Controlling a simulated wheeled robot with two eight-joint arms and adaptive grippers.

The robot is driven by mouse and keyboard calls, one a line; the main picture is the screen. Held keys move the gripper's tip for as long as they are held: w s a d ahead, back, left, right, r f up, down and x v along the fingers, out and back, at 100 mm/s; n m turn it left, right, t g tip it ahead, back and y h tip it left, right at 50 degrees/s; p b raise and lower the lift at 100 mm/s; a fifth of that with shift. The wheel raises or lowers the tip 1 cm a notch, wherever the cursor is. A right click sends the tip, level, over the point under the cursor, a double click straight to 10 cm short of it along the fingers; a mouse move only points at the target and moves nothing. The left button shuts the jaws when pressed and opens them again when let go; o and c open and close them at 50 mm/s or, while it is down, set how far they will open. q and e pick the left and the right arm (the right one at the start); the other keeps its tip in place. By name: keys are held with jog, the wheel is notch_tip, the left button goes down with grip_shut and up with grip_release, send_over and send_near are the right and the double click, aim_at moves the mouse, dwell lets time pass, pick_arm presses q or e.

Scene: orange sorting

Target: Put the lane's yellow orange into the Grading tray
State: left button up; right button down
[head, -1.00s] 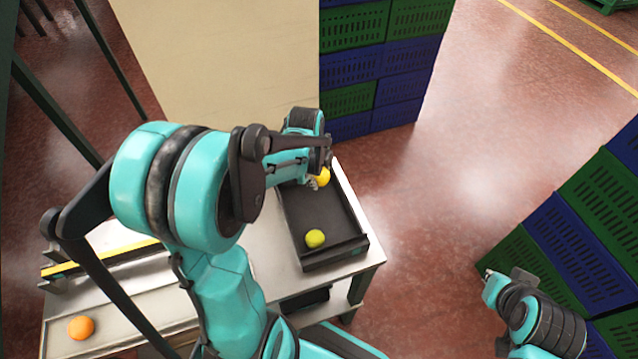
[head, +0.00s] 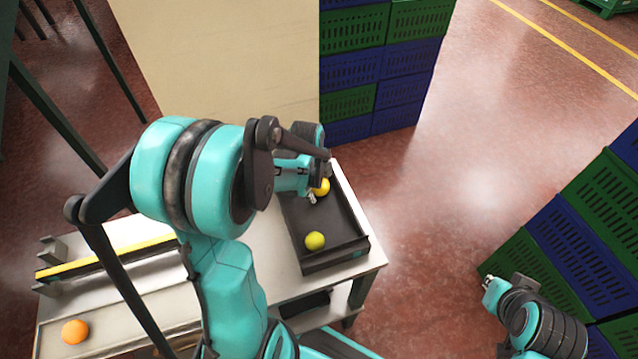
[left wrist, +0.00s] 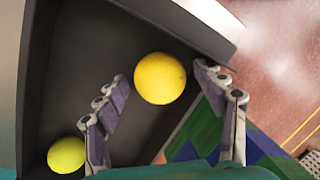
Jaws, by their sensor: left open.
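The yellow orange (head: 322,187) is at the far end of the dark tray (head: 338,261), which I take for the Grading tray. In the left wrist view the yellow orange (left wrist: 160,78) shows between and just beyond the spread fingers, over the dark tray floor (left wrist: 85,60). My left gripper (head: 312,197) is open at the orange; finger contact is unclear. A yellow-green fruit (head: 315,240) lies in the tray's near end, also visible in the left wrist view (left wrist: 66,155). My right gripper (head: 487,280) is away at the lower right, its jaws too small to judge.
An orange fruit (head: 75,331) lies on the metal table (head: 135,318) at left, by a yellow-edged rail (head: 105,258). Green and blue crates (head: 380,75) stand behind; more crates (head: 570,235) stand at right. Open floor (head: 450,180) lies between.

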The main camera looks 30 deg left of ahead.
pick_arm(q)
jog(key=shift+r+p, duration=0.3)
jog(key=shift+r, duration=0.05)
jog(key=p+v, duration=0.4)
jog(key=v, duration=0.8)
jog(key=s+d+r+n+t, duration=0.4)
jog(key=s+d+n, duration=0.5)
jog(key=n, duration=0.9)
jog(key=shift+s+d+r+t, duration=0.3)
jog(key=shift+s+d, duration=0.05)
jog(key=shift+d, duration=0.6)
jog(key=shift+f+b, duration=0.1)
jog(key=shift+b, duration=0.25)
